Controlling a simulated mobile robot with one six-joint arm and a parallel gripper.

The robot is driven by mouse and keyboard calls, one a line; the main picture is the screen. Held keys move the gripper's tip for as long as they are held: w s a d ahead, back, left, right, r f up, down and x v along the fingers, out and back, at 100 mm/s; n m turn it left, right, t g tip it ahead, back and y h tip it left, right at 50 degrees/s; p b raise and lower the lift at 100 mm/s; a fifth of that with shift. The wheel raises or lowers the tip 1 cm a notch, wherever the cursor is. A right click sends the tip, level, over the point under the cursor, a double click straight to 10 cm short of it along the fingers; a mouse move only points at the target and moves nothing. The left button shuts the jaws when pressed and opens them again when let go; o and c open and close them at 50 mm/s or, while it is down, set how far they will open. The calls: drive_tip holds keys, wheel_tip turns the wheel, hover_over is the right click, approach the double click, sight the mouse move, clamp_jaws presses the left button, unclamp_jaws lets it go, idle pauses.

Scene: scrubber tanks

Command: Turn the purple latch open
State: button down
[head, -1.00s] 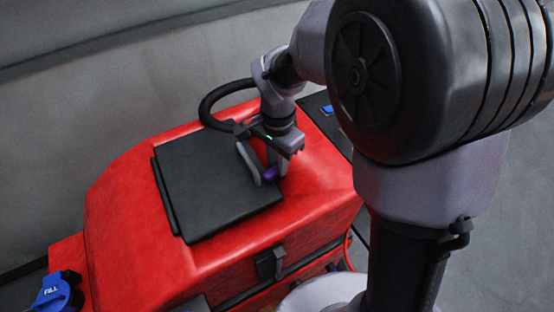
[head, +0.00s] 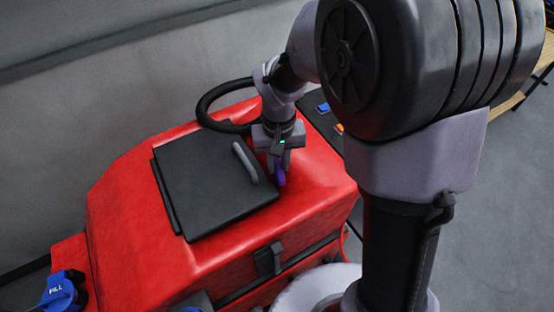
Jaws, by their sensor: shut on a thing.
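The purple latch (head: 281,180) sits at the right edge of a black square lid (head: 205,190) on top of the red scrubber tank (head: 310,200). Only a small part of the latch shows below my fingers. My gripper (head: 279,170) points down over the latch and is shut on it. A grey bar-shaped handle (head: 245,162) on the lid lies just left of my gripper, apart from it. The lid lies flat and closed on the tank.
A black hose (head: 205,98) curves behind my gripper. A blue FILL cap (head: 62,292) is at the lower left, and a black clasp (head: 268,260) is on the tank's front. Blue and orange items lie on a dark surface to the right. A grey wall stands behind.

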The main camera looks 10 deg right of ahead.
sight(280, 165)
drive_tip(key=shift+d+n+p, duration=0.2)
drive_tip(key=shift+n+p, duration=0.35)
drive_tip(key=shift+n, duration=1.35)
drive_tip(key=c, duration=1.3)
unclamp_jaws()
drive_tip(key=shift+o, duration=0.2)
wheel_tip(280, 165, up, 18)
drive_tip(key=p, duration=0.3)
drive_tip(key=shift+f+p, duration=0.25)
drive_tip(key=shift+p, duration=0.15)
